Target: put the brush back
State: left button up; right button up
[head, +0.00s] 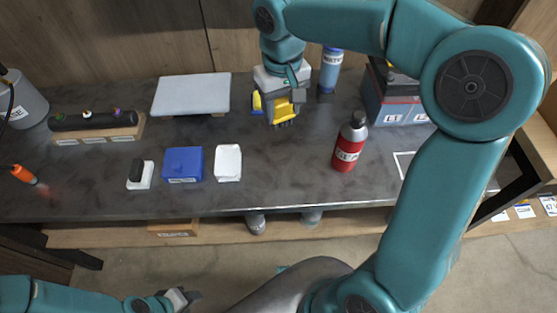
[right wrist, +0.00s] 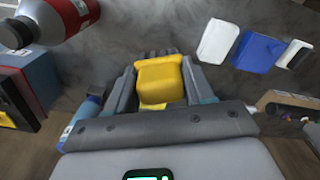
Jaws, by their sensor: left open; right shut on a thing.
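The brush (head: 284,111) is yellow with dark bristles at its lower end. My right gripper (head: 283,97) is shut on it, over the back middle of the bench. I cannot tell whether the bristles touch the bench. A white outline (head: 404,163) is marked on the bench at the right, partly hidden by my right arm. My left gripper (head: 178,299) is open and empty, low in front of the bench.
A red bottle (head: 348,145) stands right of the brush. A blue bottle (head: 331,69) and a dark blue box (head: 388,97) stand behind. A white block (head: 228,163), blue box (head: 183,164) and grey panel (head: 191,94) are left.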

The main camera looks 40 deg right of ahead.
notch_tip(320, 180, down, 17)
jog(key=shift+f+b, duration=0.15)
jog(key=shift+b, duration=0.5)
jog(key=shift+f, duration=0.2)
jog(key=o, duration=0.9)
jog(key=shift+r, duration=0.1)
jog(key=shift+o, duration=0.2)
jog(key=shift+r, duration=0.15)
